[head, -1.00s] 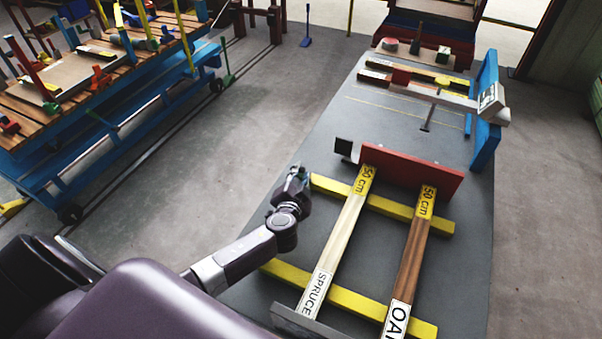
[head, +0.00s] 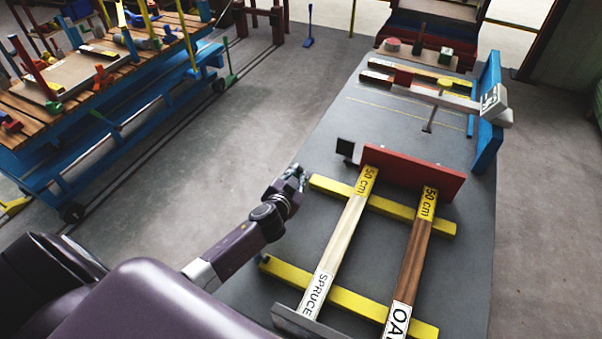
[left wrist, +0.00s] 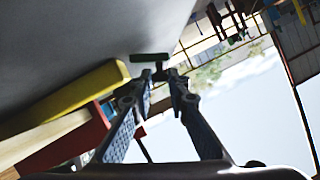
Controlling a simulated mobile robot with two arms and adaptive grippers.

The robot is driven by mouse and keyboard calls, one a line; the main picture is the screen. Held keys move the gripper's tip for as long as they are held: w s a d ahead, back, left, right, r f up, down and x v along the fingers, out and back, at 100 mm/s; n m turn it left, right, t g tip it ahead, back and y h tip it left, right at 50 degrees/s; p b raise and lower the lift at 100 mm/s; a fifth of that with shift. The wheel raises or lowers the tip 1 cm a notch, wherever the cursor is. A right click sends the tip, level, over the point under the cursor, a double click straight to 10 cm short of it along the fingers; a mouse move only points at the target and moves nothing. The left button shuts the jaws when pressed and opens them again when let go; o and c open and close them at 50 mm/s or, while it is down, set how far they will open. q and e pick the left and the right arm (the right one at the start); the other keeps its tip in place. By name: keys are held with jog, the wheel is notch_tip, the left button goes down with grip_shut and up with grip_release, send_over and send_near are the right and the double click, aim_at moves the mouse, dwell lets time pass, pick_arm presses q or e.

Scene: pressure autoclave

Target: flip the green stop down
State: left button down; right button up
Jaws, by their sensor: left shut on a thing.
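My left gripper (head: 293,178) is at the left edge of the grey table, just left of the end of the upper yellow bar (head: 322,184). In the left wrist view its two fingers (left wrist: 161,80) are closed in around a small dark T-shaped piece (left wrist: 150,58) at the tips. This piece looks like the green stop, but it is in shade and its green barely shows. In the head view the fingers mostly hide it, so its tilt is hard to tell. My right gripper is not in view.
A red board (head: 412,172) with a dark block (head: 345,148) at its end stands across the grey table (head: 400,120). Spruce (head: 338,240) and oak (head: 416,250) planks lie on the yellow bars. A blue cart (head: 110,120) stands left, with open floor between.

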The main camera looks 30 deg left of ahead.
pick_arm(q)
jog(key=shift+a+f+n+h+p, duration=0.2)
jog(key=shift+a+n+h+p, duration=0.3)
jog(key=shift+n+h, duration=0.3)
jog(key=shift+a+f+n+h+p, duration=0.4)
jog(key=shift+f+n, duration=0.05)
jog(key=shift+n, duration=0.45)
jog(key=c, duration=2.2)
grip_release()
jog(key=shift+o, duration=0.2)
jog(key=shift+s, duration=0.1)
jog(key=v, duration=1.2)
jog(key=shift+a, duration=0.1)
jog(key=shift+f, duration=0.1)
